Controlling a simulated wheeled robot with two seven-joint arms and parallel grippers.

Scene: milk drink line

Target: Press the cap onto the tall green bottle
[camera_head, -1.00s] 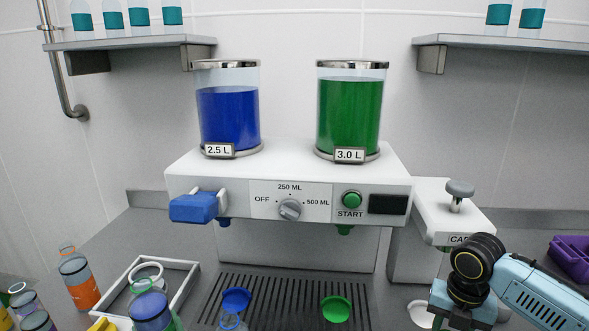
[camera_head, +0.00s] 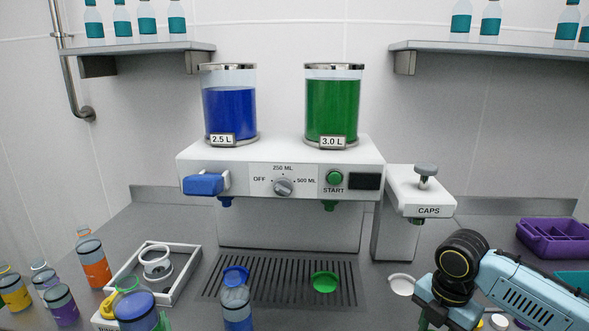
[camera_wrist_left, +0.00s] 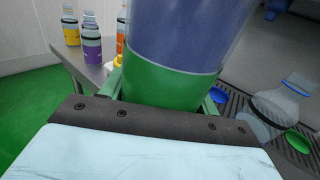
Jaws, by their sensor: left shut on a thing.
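A bottle with a blue-purple label (camera_head: 137,308) and a green ring at its neck is at the bottom left of the head view. In the left wrist view the bottle (camera_wrist_left: 175,85) fills the middle, green below the label, and looks upright. My left gripper (camera_wrist_left: 163,93) is shut around its lower part. In the head view only a bit of green finger shows beside the bottle. The CAPS dispenser (camera_head: 421,196) with a grey knob stands right of the filling machine. My right gripper (camera_head: 440,312) is below and in front of it; its jaws are mostly out of frame. I see no loose cap clearly.
The machine (camera_head: 283,165) has a drip grate (camera_head: 280,280) with blue (camera_head: 236,273) and green discs (camera_head: 325,282). A clear bottle (camera_head: 237,308) stands before it. A white-framed tray (camera_head: 190,262), orange bottle (camera_head: 94,264) and purple tray (camera_head: 556,238) are around. A white disc (camera_head: 401,284) lies below the dispenser.

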